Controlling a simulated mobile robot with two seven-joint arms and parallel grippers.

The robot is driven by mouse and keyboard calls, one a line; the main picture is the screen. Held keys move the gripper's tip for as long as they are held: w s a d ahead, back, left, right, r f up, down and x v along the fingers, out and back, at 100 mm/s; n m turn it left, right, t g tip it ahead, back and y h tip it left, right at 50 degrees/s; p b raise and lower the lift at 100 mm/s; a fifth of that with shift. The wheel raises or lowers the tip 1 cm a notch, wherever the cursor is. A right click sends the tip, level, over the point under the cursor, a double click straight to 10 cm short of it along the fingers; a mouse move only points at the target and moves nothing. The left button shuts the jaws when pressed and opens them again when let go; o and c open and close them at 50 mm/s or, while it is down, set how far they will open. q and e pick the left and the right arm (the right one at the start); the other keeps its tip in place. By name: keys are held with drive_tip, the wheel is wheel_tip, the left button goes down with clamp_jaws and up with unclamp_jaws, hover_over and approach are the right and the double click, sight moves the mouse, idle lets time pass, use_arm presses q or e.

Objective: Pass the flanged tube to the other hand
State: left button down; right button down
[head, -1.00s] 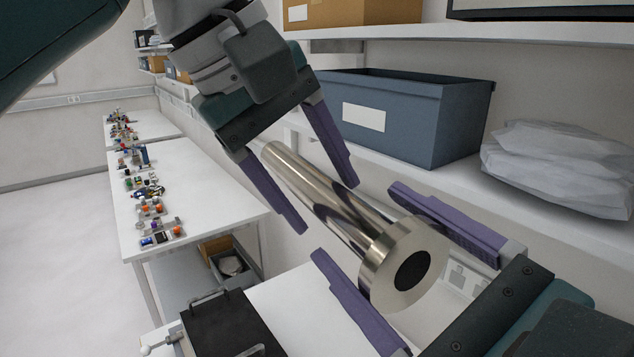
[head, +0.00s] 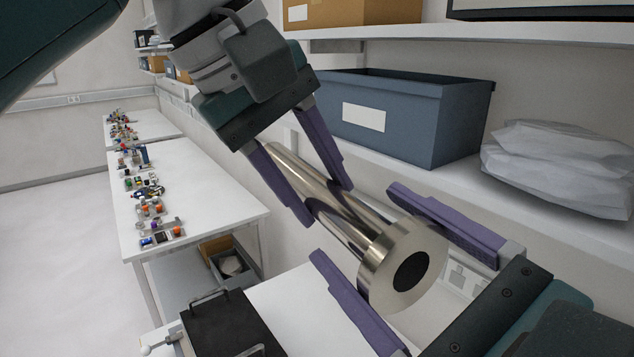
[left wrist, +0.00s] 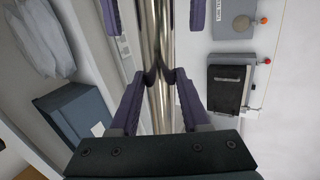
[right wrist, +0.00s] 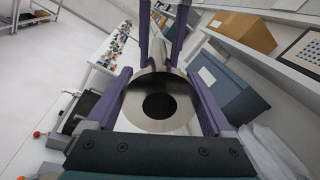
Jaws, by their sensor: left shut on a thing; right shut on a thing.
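The flanged tube (head: 340,215) is a shiny metal pipe with a wide ring flange at its lower right end, tilted in the air. My left gripper (head: 328,205) is shut on the pipe's upper part, with purple fingers on both sides. My right gripper (head: 375,265) is shut on the flange end, one finger on each side of it. In the left wrist view the tube (left wrist: 160,60) runs between the fingers. In the right wrist view the flange (right wrist: 160,102) faces the camera with its dark round opening, and the left fingers show beyond it.
A black case (head: 230,325) lies on the white bench below. A table (head: 200,200) with small parts stands at left.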

use_arm(q)
drive_tip(key=shift+f, duration=0.1)
use_arm(e)
drive_tip(key=shift+w+d+r, duration=0.15)
drive_tip(key=shift+d, duration=0.05)
unclamp_jaws()
